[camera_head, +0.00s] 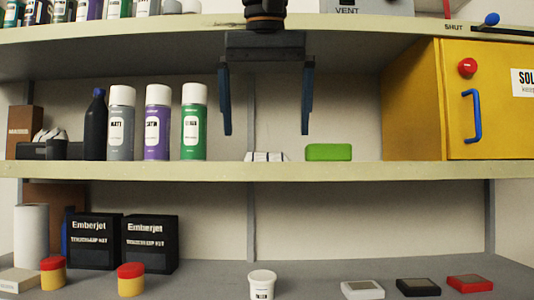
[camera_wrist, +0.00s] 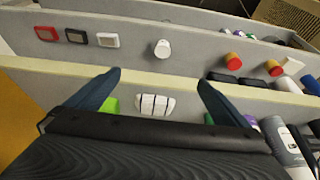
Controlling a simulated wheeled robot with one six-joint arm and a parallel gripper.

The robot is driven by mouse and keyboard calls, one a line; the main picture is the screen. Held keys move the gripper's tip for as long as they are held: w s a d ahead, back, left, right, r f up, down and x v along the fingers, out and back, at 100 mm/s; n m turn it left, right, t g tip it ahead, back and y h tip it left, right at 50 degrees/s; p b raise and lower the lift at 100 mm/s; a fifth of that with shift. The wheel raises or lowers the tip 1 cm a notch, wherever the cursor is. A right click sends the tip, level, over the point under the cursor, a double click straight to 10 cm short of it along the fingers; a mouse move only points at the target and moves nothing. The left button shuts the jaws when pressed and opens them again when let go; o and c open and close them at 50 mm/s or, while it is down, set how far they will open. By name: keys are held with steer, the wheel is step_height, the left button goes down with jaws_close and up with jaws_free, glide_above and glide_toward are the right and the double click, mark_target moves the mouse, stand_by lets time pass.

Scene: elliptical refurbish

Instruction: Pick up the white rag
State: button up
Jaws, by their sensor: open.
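A small white segmented item (camera_head: 267,156), which may be the white rag, lies on the middle shelf (camera_head: 330,171). In the wrist view the white item (camera_wrist: 155,105) shows dark lines across it and lies between my fingers in the picture. My gripper (camera_head: 266,133) is open and empty, pointing down in front of the shelf, with its fingertips above the white item in the head view. The gripper also shows in the wrist view (camera_wrist: 160,76). I cannot tell its exact distance from the item.
A green block (camera_head: 329,152) lies just right of the white item. Spray cans (camera_head: 158,125) stand to the left, and a yellow cabinet (camera_head: 420,105) stands to the right. The upper shelf (camera_head: 350,25) is overhead. A white tub (camera_head: 262,284) stands on the lower shelf.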

steer(key=p, duration=0.4)
glide_toward(267, 157)
steer(key=shift+w+f, duration=0.8)
steer(key=shift+f, duration=0.2)
steer(key=shift+w+d+f, duration=0.1)
steer(key=shift+w, duration=0.7)
steer(key=x, duration=0.4)
steer(key=shift+w+f+p, duration=0.1)
steer(key=shift+f+p, duration=0.3)
steer(key=c, duration=1)
steer(key=shift+c, duration=0.2)
steer(key=shift+r, duration=0.15)
